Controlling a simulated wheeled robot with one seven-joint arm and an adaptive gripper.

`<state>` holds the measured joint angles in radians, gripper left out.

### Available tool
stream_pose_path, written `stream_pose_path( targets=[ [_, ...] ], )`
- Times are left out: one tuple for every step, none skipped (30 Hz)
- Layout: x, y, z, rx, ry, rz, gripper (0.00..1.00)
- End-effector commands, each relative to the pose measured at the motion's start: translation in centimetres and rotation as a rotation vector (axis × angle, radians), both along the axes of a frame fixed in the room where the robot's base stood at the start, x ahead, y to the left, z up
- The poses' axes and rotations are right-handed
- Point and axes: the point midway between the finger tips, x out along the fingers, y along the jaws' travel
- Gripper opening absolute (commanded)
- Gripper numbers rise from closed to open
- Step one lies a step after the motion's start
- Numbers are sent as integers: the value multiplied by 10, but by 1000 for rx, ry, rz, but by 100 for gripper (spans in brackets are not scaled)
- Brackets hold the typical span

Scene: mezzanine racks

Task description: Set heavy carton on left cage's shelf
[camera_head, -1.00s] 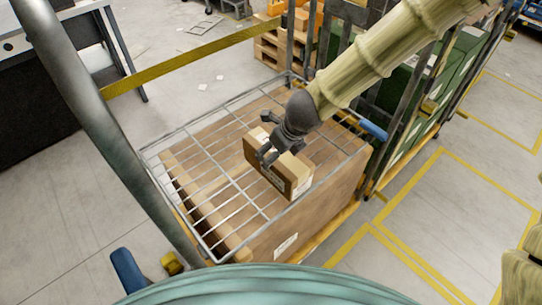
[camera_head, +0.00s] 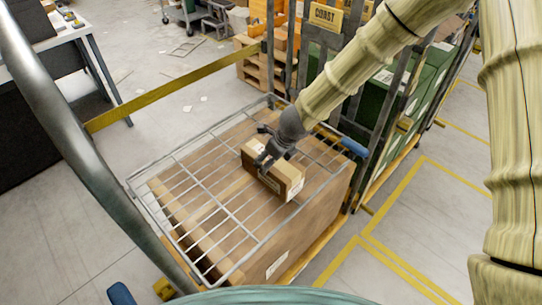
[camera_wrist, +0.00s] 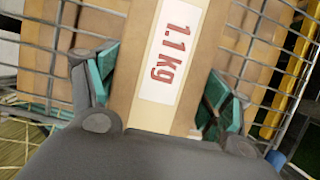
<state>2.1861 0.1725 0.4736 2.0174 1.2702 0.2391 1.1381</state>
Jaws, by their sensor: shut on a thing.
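My gripper (camera_head: 270,150) is shut on a small brown carton (camera_head: 284,179), its fingers on two opposite sides. In the wrist view the carton (camera_wrist: 134,85) lies between the teal finger pads of my gripper (camera_wrist: 160,88), and its white label reads 1.1 kg. The carton is over the right half of the wire shelf (camera_head: 226,216) of the nearer cage. It looks level and very close to the wires; I cannot tell whether it touches them. Its underside is hidden.
A large brown carton (camera_head: 292,237) fills the space below the shelf. A yellow strap (camera_head: 180,88) crosses behind. The shelf's left half is bare.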

Motion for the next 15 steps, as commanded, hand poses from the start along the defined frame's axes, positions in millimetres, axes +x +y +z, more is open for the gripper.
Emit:
stream_pose_path(
  targets=[
    [0, 0, -3, 2, -1, 0, 13],
    [1, 0, -5, 2, -1, 1, 13],
    [1, 0, -8, 2, -1, 0, 13],
    [1, 0, -9, 1, -1, 0, 13],
    [1, 0, -11, 1, -1, 0, 13],
    [1, 0, -12, 1, -1, 0, 13],
    [1, 0, -12, 1, -1, 0, 13],
    [1, 0, -12, 1, -2, 0, 13],
    [1, 0, -12, 1, -3, 0, 13],
    [1, 0, -12, 1, -3, 0, 13],
    [1, 0, -12, 1, -3, 0, 13],
    [1, 0, -12, 1, -3, 0, 13],
    [1, 0, -12, 1, -3, 0, 13],
    [1, 0, -12, 1, -3, 0, 13],
    [1, 0, -12, 1, -3, 0, 13]
  ],
)
